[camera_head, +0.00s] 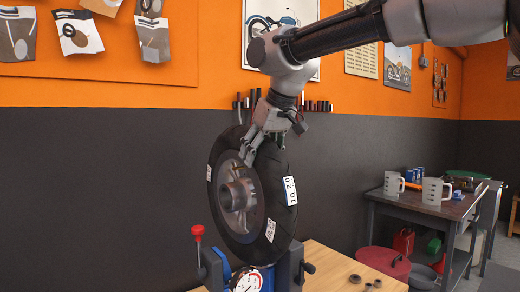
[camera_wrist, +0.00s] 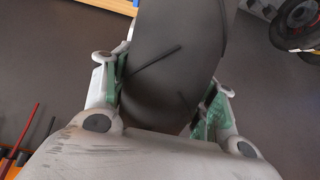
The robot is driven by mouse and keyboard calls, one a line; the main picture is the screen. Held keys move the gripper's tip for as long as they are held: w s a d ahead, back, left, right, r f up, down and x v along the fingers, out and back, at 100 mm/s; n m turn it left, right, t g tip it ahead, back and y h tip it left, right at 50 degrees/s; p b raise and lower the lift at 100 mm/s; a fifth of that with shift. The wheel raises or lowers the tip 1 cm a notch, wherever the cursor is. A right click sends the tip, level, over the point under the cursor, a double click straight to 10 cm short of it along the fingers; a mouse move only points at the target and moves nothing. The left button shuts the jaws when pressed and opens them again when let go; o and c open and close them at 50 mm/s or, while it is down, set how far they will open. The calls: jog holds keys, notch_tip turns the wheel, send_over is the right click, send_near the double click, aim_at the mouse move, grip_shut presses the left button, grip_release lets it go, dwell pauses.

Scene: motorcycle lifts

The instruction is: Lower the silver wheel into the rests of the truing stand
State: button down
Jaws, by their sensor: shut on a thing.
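The silver wheel (camera_head: 235,194) with its black tyre hangs upright in my gripper (camera_head: 256,150) in the head view. My gripper is shut across the top of the tyre. In the wrist view the tyre (camera_wrist: 170,70) fills the space between the green-padded fingers of my gripper (camera_wrist: 165,95). The blue truing stand (camera_head: 289,268) is directly below the wheel, with a round dial and a red-knobbed lever on the left. The wheel's lower part is between the stand's sides. The rests are largely hidden or cut off, so I cannot tell whether the axle touches them.
The wooden bench (camera_head: 325,262) bears the stand and several small dark rings (camera_head: 372,282) at right. A grey side table (camera_head: 405,205) with measuring jugs stands farther right. A dark and orange wall is behind, with a tool rack (camera_head: 318,105).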

jog(key=shift+a+f, duration=0.1)
jog(key=shift+f, duration=9.4)
jog(key=shift+c, duration=2.2)
grip_release()
jog(key=shift+f, duration=0.1)
jog(key=shift+o, duration=0.2)
